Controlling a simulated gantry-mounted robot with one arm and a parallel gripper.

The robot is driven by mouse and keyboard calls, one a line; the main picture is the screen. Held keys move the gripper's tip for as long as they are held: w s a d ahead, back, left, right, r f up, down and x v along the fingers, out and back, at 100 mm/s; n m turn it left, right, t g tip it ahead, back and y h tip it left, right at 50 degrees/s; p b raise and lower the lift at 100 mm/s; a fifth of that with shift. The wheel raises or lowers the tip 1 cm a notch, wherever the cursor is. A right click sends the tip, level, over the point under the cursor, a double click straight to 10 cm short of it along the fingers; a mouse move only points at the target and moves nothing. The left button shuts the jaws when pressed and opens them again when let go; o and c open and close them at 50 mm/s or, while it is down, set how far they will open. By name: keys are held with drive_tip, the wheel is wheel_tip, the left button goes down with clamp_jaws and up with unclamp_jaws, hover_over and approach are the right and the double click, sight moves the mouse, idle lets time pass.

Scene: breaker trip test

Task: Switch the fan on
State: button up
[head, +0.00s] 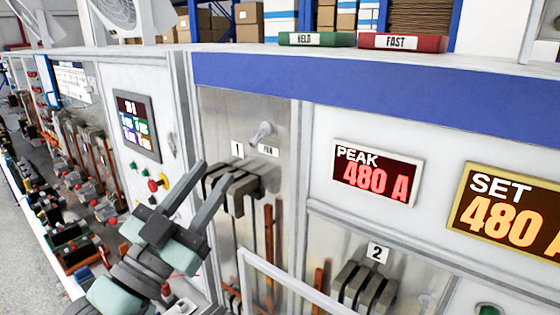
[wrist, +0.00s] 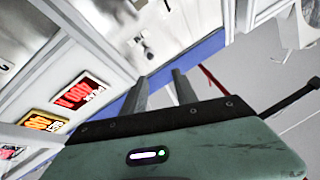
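A small metal toggle switch (head: 262,133) sits on the grey panel, with a small white label (head: 268,150) that seems to read FAN just below it. Its lever points up and to the right. In the wrist view a small switch-like part (wrist: 147,52) shows on the panel, probably the same toggle. My gripper (head: 214,170) is in front of the panel, left of and below the toggle and apart from it. Its two fingers are spread with nothing between them. A white fan housing (head: 118,15) stands on top at the upper left; whether it turns cannot be told.
Grey breaker poles (head: 235,188) stick out below the toggle, close to my fingers. A PEAK display (head: 377,174) and a SET display (head: 510,215) both read 480 A. A green block (head: 316,39) and a red block (head: 403,43) lie on the top ledge. A screen (head: 137,126) is at left.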

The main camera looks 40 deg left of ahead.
sight(252, 144)
drive_tip(key=shift+m+g+h, duration=0.4)
drive_tip(key=shift+m+g, duration=0.1)
drive_tip(key=shift+g, duration=0.1)
drive_tip(key=p+x, duration=0.1)
drive_tip(key=x, duration=0.2)
drive_tip(key=p+x, duration=0.1)
drive_tip(key=x, duration=0.3)
drive_tip(key=d+f+p+x, duration=0.1)
drive_tip(key=x, duration=0.2)
drive_tip(key=shift+w+a+r, duration=0.1)
drive_tip(key=shift+w, duration=0.3)
drive_tip(key=shift+c, duration=0.2)
clamp_jaws()
